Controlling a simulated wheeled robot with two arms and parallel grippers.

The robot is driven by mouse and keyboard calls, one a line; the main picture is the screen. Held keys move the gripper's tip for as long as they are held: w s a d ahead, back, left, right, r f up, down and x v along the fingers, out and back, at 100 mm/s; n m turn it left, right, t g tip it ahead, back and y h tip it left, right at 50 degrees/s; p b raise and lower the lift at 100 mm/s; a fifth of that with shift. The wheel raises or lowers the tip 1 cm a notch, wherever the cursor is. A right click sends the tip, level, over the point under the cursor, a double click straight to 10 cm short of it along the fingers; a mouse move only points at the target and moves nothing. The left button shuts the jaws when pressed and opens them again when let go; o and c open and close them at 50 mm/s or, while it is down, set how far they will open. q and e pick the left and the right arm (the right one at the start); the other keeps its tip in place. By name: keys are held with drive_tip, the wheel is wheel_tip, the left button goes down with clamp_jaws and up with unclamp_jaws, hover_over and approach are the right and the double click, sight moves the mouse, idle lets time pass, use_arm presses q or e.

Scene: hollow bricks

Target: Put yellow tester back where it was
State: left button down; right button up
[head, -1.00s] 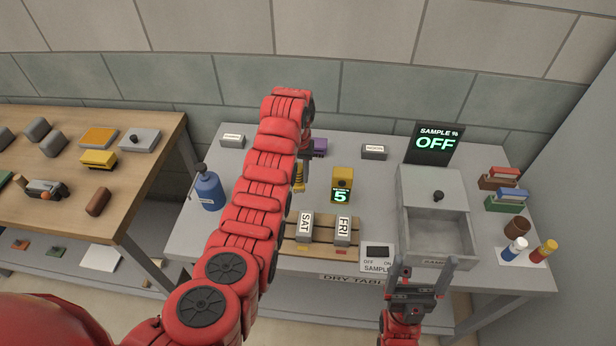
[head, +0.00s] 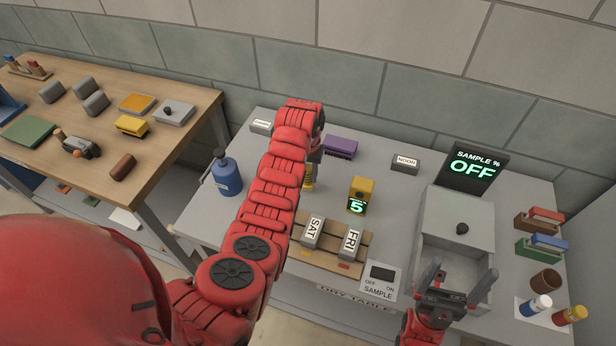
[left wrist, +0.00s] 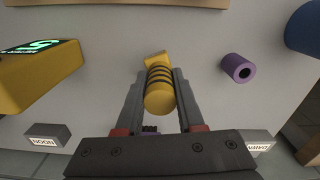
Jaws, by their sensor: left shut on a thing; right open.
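A yellow ribbed tester (head: 308,178) with black rings is in my left gripper (left wrist: 155,88). The wrist view shows the tester (left wrist: 160,95) between both fingers, with a wedge-shaped yellow end beyond them. I cannot tell if it touches the table. A yellow box (head: 362,187) with a green "5" display stands to its right in the head view and shows at the left of the wrist view (left wrist: 40,75). My left arm hides part of the table. My right gripper (head: 458,273) is open and empty in front of the grey drawer unit.
A wooden rack (head: 326,258) holds SAT and FRI bricks. A purple brick (head: 340,147) lies behind the tester; a purple hollow cylinder (left wrist: 238,68) is beside it in the wrist view. A blue bottle (head: 227,177) stands left, the open drawer (head: 452,262) right.

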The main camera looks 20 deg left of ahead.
use_arm(q)
drive_tip(key=shift+f+p, duration=0.3)
drive_tip(key=shift+f, duration=0.8)
drive_tip(key=c, duration=0.5)
unclamp_jaws()
